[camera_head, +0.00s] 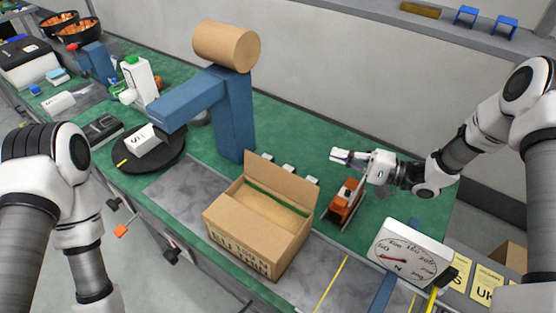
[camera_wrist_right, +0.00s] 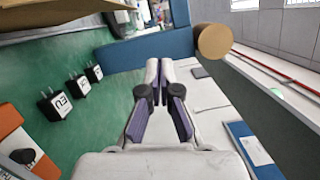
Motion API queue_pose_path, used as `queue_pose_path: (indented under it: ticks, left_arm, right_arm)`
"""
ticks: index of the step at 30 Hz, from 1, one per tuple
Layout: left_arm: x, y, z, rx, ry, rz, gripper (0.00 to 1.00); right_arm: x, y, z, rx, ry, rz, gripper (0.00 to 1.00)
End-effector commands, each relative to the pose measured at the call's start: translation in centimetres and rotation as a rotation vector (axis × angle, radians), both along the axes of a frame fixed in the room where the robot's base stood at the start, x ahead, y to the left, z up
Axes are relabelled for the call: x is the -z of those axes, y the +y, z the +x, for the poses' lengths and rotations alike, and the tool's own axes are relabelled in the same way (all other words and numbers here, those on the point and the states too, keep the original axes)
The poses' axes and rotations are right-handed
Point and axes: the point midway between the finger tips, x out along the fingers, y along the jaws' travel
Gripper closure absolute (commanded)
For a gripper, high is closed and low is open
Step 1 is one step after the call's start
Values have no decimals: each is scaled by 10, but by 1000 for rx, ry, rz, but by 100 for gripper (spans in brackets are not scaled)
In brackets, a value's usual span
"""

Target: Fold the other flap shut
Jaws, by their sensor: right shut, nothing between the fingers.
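The open-topped cardboard box (camera_head: 238,244), with dark lettering on its front, stands on the bench at the centre. Its far flap (camera_head: 282,179) stands up, tilted back. A brown panel (camera_head: 266,212) lies across the opening, with a green strip showing behind it. Part of a brown box edge shows at the top left of the right wrist view (camera_wrist_right: 40,28). My right gripper (camera_head: 337,156) is shut and empty, above the green mat, behind and right of the box and apart from it. It shows in the wrist view too (camera_wrist_right: 158,68). My left gripper is out of frame.
A blue post with arm (camera_head: 234,125) carries a brown roll (camera_head: 226,45) behind the box. An orange tool (camera_head: 344,203) stands right of the box, near a dial gauge (camera_head: 408,255). Several small white-and-black plugs (camera_wrist_right: 56,103) lie on the mat.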

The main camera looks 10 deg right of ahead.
Motion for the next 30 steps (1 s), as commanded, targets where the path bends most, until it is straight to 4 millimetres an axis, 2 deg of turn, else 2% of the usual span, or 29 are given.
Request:
queue_pose_path:
  ticks: [1,6,12,17,20,30]
  left_arm:
    - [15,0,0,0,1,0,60]
    - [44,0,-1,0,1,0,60]
    - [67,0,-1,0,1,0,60]
    - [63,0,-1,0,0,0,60]
    - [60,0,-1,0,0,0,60]
    - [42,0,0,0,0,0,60]
  right_arm:
    - [15,0,0,0,0,0,100]
    - [44,0,0,0,0,0,100]
    - [67,0,-1,0,0,0,100]
    - [64,5,3,-1,0,-1,100]
    - [63,17,9,-2,0,-3,100]
    - [58,80,46,-5,-1,-3,100]
